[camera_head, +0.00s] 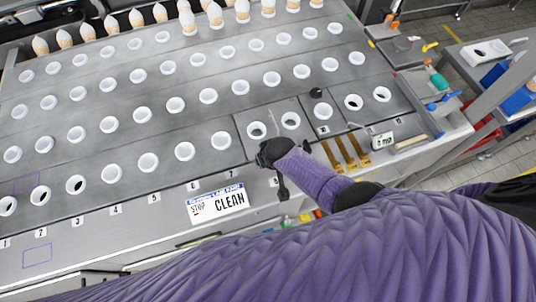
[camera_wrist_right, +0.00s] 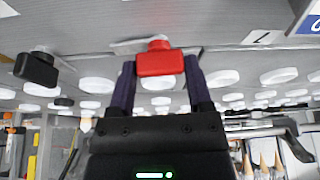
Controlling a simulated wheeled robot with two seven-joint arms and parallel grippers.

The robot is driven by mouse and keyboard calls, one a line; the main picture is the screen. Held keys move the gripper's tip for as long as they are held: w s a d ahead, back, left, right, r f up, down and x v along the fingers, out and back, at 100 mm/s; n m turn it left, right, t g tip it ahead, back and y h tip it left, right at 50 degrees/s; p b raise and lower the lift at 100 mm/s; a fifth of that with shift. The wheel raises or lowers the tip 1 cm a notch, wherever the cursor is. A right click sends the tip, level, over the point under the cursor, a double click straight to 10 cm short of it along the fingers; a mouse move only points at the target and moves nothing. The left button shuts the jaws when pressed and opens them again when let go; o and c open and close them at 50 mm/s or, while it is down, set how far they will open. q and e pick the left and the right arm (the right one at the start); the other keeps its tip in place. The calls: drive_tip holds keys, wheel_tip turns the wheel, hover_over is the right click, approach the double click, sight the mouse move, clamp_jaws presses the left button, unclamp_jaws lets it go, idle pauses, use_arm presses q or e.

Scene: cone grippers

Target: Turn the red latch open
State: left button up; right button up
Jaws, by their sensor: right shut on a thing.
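The red latch (camera_wrist_right: 160,63) shows in the right wrist view as a small red block hanging from the panel on a short stem. My right gripper (camera_wrist_right: 160,76) is shut on it, with one finger on each side of the block. In the head view my right gripper (camera_head: 273,155) is at the front edge of the steel table (camera_head: 130,190), at the end of my purple-sleeved arm. The red latch is hidden there behind the gripper. My left gripper is not in view.
A black knob (camera_wrist_right: 37,68) is beside the red latch in the wrist view. Rows of white cups line the table's holes, with several pale cones (camera_head: 188,22) at the back. Brass strips (camera_head: 352,150) and a CLEAN sign (camera_head: 217,202) are near the front edge.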

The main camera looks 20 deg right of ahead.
drive_tip(key=shift+m, duration=0.3)
drive_tip(key=shift+w, duration=0.1)
drive_tip(key=o, duration=1.3)
drive_tip(key=p+v, duration=0.6)
drive_tip(key=v, duration=0.4)
drive_tip(key=shift+a, duration=0.15)
